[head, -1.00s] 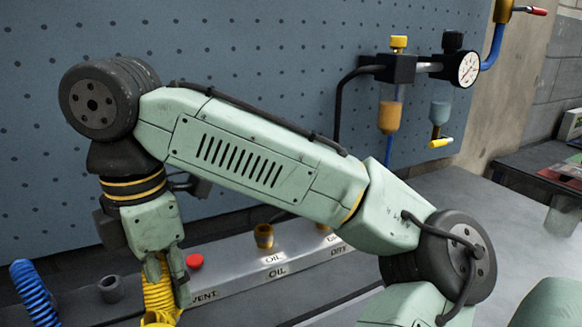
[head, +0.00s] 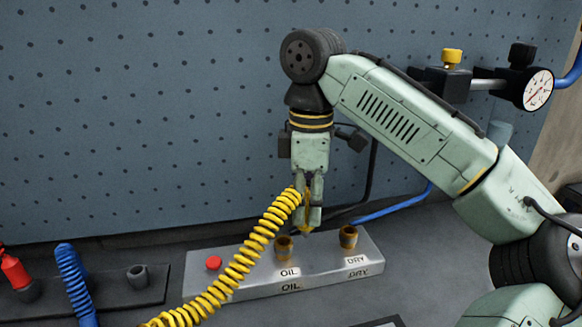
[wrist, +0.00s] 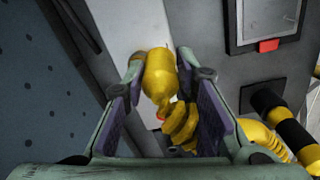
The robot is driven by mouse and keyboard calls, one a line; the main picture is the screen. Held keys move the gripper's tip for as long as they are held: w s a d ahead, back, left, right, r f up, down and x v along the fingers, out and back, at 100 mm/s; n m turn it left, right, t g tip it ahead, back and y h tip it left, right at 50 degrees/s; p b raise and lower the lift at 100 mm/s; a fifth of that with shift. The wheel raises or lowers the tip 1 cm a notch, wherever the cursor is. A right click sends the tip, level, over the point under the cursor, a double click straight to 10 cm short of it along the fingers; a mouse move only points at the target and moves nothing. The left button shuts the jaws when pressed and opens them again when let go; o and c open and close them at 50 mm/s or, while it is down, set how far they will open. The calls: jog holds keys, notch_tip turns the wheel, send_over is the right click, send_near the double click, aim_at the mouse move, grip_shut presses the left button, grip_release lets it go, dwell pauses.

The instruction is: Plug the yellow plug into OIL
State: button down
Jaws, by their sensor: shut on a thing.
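My gripper (head: 308,200) is shut on the yellow plug (wrist: 160,80), which has a coiled yellow hose (head: 243,260) trailing down to the left. In the head view the plug's tip (head: 306,226) points down, above the metal panel (head: 225,288), between the two brass sockets in the picture. The OIL socket (head: 284,247) stands above the OIL label, a little left of and below my gripper. The DRY socket (head: 348,237) is on the right. The plug appears apart from both.
A red button (head: 214,263) sits at the panel's left. A dark holder strip (head: 110,296) with a grey socket, a blue coiled hose (head: 75,283) and a red plug (head: 14,270) lies further left. A blue pegboard wall (head: 140,120) stands behind; a gauge (head: 538,90) is at upper right.

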jog(key=w+a+r+p, duration=0.1)
jog(key=w+a, duration=0.3)
jog(key=shift+m, duration=0.3)
notch_tip(320, 180, down, 5)
jog(key=b, duration=0.5)
jog(key=shift+r, duration=0.15)
jog(key=shift+f+b, duration=0.55)
jog(key=shift+f, duration=1)
jog(key=c, duration=1.2)
grip_release()
